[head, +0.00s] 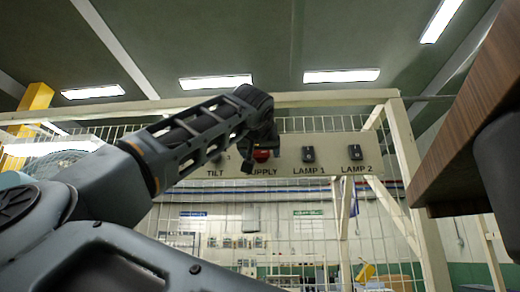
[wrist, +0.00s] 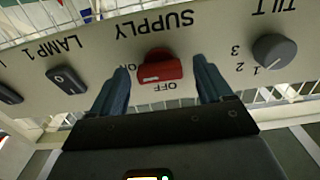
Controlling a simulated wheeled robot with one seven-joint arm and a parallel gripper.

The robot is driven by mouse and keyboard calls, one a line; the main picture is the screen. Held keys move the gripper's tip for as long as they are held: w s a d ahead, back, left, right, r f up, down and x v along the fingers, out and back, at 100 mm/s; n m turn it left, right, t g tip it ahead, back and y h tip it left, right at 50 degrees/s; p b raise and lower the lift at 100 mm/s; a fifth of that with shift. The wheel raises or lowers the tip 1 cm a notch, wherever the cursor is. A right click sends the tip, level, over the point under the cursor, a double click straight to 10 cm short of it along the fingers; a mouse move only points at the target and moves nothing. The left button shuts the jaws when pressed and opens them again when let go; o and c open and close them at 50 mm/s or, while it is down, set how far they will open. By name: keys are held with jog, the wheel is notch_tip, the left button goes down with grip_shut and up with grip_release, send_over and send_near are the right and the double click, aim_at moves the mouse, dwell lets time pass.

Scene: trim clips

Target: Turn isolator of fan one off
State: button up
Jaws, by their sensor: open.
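A red rotary switch (wrist: 160,68) labelled SUPPLY sits on a pale panel (wrist: 215,28); the wrist view shows it upside down. ON is printed at its left and OFF below it in that view. Its bar lies roughly across the picture, with a white mark towards the left end. My gripper (wrist: 161,70) is open, one finger on each side of the red switch; I cannot tell whether they touch it. In the head view the red switch (head: 262,156) is partly hidden by my gripper (head: 258,146). No fan one label is visible.
The panel also has a grey TILT knob (wrist: 274,51) with numbered positions, a LAMP 1 switch (head: 308,155) and a LAMP 2 switch (head: 355,152). The panel hangs on a wire-mesh fence with a cream frame (head: 408,150). A brown wooden edge (head: 470,120) juts in at the right.

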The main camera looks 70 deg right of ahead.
jog(key=shift+c, duration=0.2)
jog(key=c, duration=1)
jog(key=shift+n, duration=0.3)
jog(key=n+b, duration=0.1)
jog(key=n, duration=0.2)
jog(key=shift+f+n, duration=0.1)
jog(key=shift+n, duration=0.3)
jog(key=n+b, duration=0.1)
jog(key=n, duration=0.3)
jog(key=shift+b, duration=0.3)
jog(key=n+b, duration=0.1)
jog(key=n, duration=0.4)
jog(key=shift+n+b, duration=0.4)
jog(key=shift+n, duration=1.8)
